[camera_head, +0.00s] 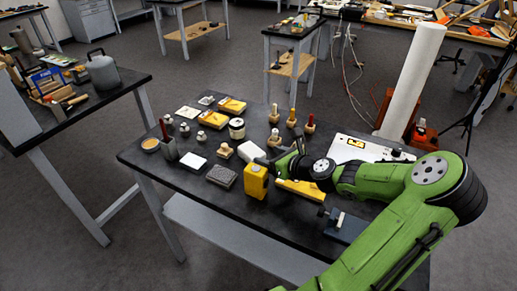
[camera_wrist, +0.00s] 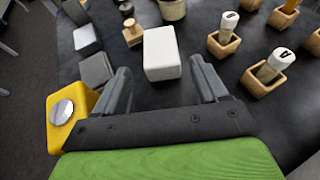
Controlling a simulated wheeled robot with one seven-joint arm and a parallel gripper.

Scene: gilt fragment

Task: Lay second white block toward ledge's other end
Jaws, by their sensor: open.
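A white block (camera_wrist: 162,50) lies on the dark tabletop in the wrist view, just ahead of and between my finger lines. In the head view the white block (camera_head: 250,151) is left of my gripper (camera_head: 272,160). My gripper (camera_wrist: 159,72) is open with nothing held. Its fingers point toward the block, and I cannot tell whether the tips reach past its near face. A second pale, flat block (camera_head: 192,161) lies farther left in the head view, beside a grey rough block (camera_head: 221,176). I cannot make out with certainty which thing is the ledge.
A yellow block with a round silver disc (camera_wrist: 62,108) stands close left of my gripper; the head view shows it as well (camera_head: 255,182). A yellow bar (camera_head: 300,189) lies under my arm. Wooden-based stamps (camera_wrist: 223,43) stand to the right. Small weights and a jar (camera_head: 237,128) are behind.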

